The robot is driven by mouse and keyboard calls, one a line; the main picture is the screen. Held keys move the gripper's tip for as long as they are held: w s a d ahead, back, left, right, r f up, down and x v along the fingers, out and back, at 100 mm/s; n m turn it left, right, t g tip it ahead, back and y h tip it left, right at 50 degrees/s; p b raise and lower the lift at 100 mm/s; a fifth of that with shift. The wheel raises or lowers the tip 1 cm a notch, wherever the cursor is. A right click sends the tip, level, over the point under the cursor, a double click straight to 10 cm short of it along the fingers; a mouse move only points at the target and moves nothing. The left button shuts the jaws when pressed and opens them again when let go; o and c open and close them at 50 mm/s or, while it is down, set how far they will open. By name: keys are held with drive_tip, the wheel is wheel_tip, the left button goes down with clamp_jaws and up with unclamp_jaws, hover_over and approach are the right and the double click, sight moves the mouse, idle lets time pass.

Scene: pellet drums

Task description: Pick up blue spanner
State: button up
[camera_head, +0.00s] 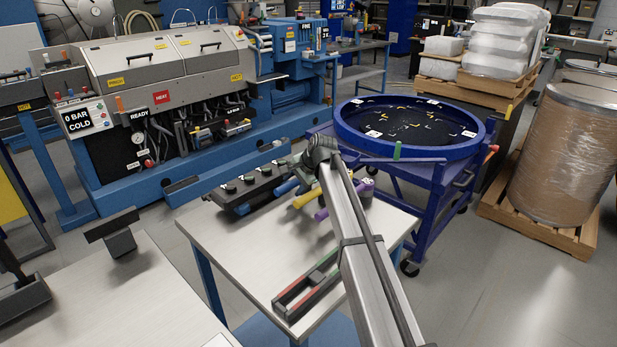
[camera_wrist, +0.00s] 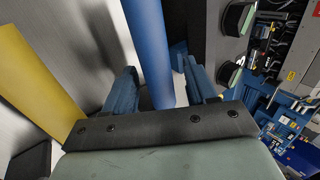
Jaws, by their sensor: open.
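The blue spanner (camera_wrist: 148,45) runs between the two fingers of my gripper (camera_wrist: 160,85) in the wrist view. The fingers stand apart on either side of it, and I cannot tell whether either touches it. In the head view a short part of the blue spanner (camera_head: 287,187) shows beside a black rack on the table. My gripper (camera_head: 298,172) is just above it there, partly hidden by my own arm. The spanner's far end is out of sight.
A yellow-handled tool (camera_head: 310,197) lies close beside the spanner, with a purple one (camera_head: 336,208) beyond. The black rack (camera_head: 240,200) is on the left. A red and green tray (camera_head: 305,288) lies at the front of the table (camera_head: 235,245).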

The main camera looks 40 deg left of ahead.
clamp_jaws()
idle(0.5)
drive_tip(key=shift+r, duration=0.15)
